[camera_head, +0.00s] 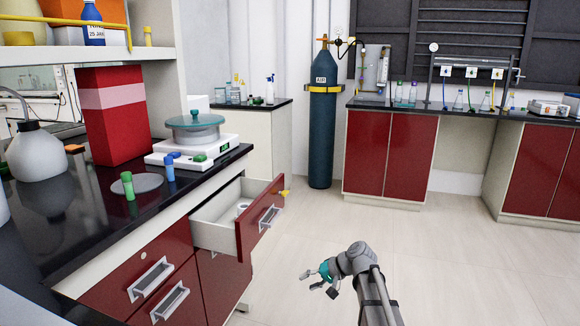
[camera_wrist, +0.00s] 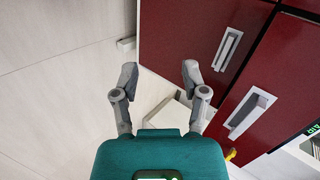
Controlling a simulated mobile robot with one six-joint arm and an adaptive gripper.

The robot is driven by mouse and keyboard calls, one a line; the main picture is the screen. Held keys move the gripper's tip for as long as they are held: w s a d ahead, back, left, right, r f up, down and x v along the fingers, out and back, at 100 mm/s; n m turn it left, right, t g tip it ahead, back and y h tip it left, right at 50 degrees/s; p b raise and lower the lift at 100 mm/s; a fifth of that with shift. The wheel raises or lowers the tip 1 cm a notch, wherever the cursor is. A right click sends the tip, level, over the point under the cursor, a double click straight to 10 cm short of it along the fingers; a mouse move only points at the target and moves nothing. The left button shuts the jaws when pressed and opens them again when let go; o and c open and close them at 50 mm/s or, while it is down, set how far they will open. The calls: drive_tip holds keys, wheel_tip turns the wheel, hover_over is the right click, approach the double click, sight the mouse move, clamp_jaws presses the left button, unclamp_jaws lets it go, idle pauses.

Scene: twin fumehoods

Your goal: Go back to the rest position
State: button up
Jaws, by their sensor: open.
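My gripper (camera_head: 322,284) is at the end of my arm, low in front of the cabinet in the head view. It points left, toward the open drawer (camera_head: 262,220), with clear air between them. In the wrist view my gripper (camera_wrist: 158,82) shows two grey fingers spread apart with nothing between them. Red cabinet fronts (camera_wrist: 190,35) with pale handles fill the upper right of that view.
The drawer juts out from the black-topped bench (camera_head: 70,215). On the bench are a green-capped tube (camera_head: 129,187), a blue tube (camera_head: 169,168), a white scale (camera_head: 193,150) and a red box (camera_head: 112,115). A gas cylinder (camera_head: 321,120) stands behind. The floor (camera_head: 450,260) at right is clear.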

drive_tip(key=s+d+f+n+g+h, duration=0.1)
drive_tip(key=s+d+f+h, duration=0.3)
drive_tip(key=s, duration=0.6)
drive_tip(key=s+d+f+g+h, duration=0.1)
drive_tip(key=s+d+f+h, duration=0.1)
drive_tip(key=s+d+h, duration=0.6)
wheel_tip(320, 180, up, 38)
drive_tip(key=s+a+y+p, duration=0.1)
drive_tip(key=y+p, duration=0.1)
drive_tip(key=p, duration=3.6)
drive_tip(key=shift+s+f, duration=0.15)
drive_tip(key=shift+f, duration=0.05)
